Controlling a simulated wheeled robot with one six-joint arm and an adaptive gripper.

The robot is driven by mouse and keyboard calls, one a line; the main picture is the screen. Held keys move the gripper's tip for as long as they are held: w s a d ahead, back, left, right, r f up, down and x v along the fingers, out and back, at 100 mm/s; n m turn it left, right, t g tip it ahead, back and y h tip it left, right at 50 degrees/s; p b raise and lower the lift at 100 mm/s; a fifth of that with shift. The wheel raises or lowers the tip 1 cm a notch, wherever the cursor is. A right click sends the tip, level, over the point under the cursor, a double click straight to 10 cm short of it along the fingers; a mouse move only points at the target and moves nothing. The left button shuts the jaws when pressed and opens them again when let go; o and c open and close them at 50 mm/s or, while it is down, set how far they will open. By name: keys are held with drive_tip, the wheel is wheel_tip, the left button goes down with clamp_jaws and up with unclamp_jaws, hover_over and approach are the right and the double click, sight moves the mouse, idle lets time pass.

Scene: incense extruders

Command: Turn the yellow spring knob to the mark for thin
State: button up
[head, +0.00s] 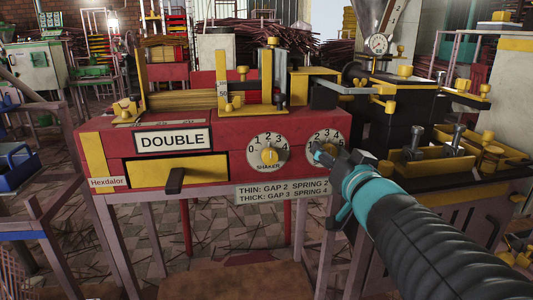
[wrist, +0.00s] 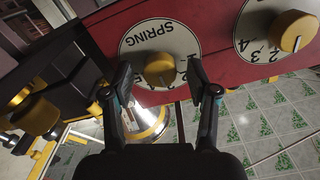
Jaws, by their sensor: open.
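The yellow spring knob (wrist: 160,70) sits at the centre of a round white dial marked SPRING (wrist: 158,40), upside down in the wrist view. My gripper (wrist: 160,82) is open, with one finger on each side of the knob; contact is not clear. The number at which the knob points cannot be made out. In the head view my gripper (head: 326,156) covers the knob and the lower part of the spring dial (head: 326,136). A plate (head: 283,191) below reads THIN: GAP 2 SPRING 2 and THICK: GAP 3 SPRING 4.
The shaker dial with its yellow knob (head: 269,155) is to the left on the red machine front (head: 225,140). A black machine (head: 400,125) stands close on the right.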

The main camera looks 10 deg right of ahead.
drive_tip(key=shift+w, duration=0.1)
clamp_jaws()
drive_tip(key=shift+n, duration=0.3)
drive_tip(key=n, duration=0.3)
drive_tip(key=shift+a+n+b, duration=0.1)
drive_tip(key=shift+n+b, duration=0.45)
drive_tip(key=shift+n, duration=1.15)
